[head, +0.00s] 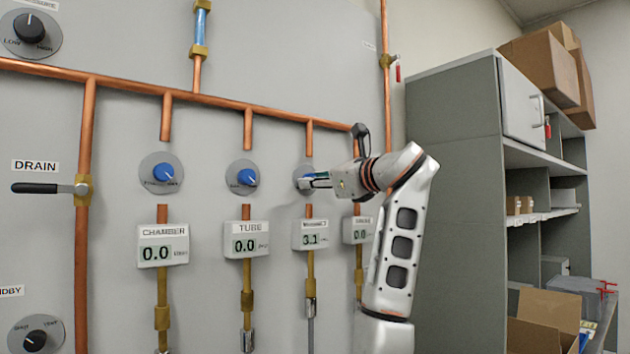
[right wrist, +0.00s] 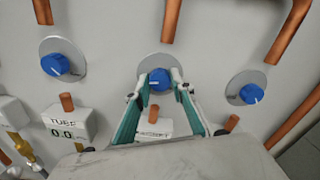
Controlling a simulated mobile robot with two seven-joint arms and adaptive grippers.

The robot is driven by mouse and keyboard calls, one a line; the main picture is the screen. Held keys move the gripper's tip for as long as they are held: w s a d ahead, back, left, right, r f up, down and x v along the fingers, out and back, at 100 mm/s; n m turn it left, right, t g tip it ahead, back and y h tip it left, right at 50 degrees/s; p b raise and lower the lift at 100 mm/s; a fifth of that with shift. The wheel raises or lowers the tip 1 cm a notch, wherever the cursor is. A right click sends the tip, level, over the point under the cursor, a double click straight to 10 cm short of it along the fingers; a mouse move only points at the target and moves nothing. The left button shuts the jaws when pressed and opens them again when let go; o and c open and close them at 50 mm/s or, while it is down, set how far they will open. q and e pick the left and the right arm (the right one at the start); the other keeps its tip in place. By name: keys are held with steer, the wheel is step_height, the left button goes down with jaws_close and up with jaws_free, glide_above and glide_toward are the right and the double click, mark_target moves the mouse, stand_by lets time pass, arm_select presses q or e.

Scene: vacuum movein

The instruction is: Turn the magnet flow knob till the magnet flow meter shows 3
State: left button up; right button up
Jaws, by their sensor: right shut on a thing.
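The magnet flow knob is a blue knob on a round grey plate (head: 303,173), third in the row of blue knobs. In the right wrist view the blue knob (right wrist: 158,80) sits between my right fingertips. My right gripper (head: 318,181) is shut on this knob, its arm coming in from the right. The magnet flow meter (head: 310,235) hangs below the knob and reads 3.1. In the right wrist view its label (right wrist: 153,129) shows between the fingers, with the reading hidden. My left gripper is not in view.
The chamber meter (head: 163,246) and tube meter (head: 246,240) both read 0.0. A fourth meter (head: 357,230) is partly behind my right arm. Another blue knob (right wrist: 251,94) is close right of my gripper. Copper pipes (head: 205,98) cross the panel. A grey cabinet (head: 455,220) stands right.

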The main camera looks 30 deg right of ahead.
steer(key=shift+f+n, duration=0.1)
steer(key=shift+n, duration=0.8)
steer(key=o, duration=1.1)
steer(key=s, duration=1.2)
steer(key=shift+d, duration=0.45)
